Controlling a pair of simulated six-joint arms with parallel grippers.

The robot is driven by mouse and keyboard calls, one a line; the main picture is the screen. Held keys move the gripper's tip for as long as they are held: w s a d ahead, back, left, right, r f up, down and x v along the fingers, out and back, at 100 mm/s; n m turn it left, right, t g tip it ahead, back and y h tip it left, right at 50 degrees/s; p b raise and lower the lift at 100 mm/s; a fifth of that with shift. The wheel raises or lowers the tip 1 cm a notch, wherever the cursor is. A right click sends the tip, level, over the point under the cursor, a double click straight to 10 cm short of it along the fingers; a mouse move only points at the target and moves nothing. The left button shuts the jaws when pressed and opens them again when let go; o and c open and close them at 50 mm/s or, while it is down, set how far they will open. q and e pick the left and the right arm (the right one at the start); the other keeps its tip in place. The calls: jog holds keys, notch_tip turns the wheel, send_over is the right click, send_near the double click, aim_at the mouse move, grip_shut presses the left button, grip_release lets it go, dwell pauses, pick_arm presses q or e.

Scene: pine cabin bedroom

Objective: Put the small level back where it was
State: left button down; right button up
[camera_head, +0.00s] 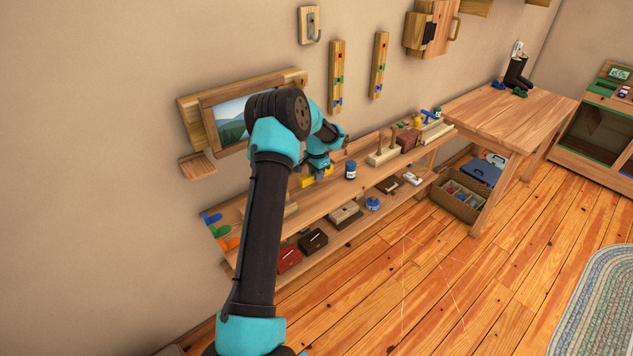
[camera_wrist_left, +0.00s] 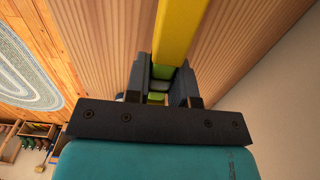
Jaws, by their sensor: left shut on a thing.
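The small level is a yellow bar (camera_head: 316,176) at the top shelf of the long wooden shelf unit, just below my left gripper (camera_head: 318,163). In the left wrist view the yellow level (camera_wrist_left: 180,32) runs up from between the dark fingers of my left gripper (camera_wrist_left: 160,78), which is shut on it. A green part shows between the fingers. Wood fills the view behind the level. I cannot tell whether the level touches the shelf. My arm hides part of the shelf. My right gripper is not in view.
A dark blue jar (camera_head: 350,170) stands on the top shelf (camera_head: 327,194) just right of the level. The lower shelf holds several boxes. A framed picture (camera_head: 231,122) hangs behind my arm.

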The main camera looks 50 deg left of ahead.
pick_arm(q)
jog(key=shift+d+f, duration=0.1)
jog(key=shift+f, duration=1.55)
jog(key=shift+f, duration=0.15)
jog(key=c, duration=1)
grip_release()
notch_tip(320, 180, up, 12)
jog(key=shift+r, duration=0.2)
jog(key=shift+f, duration=0.1)
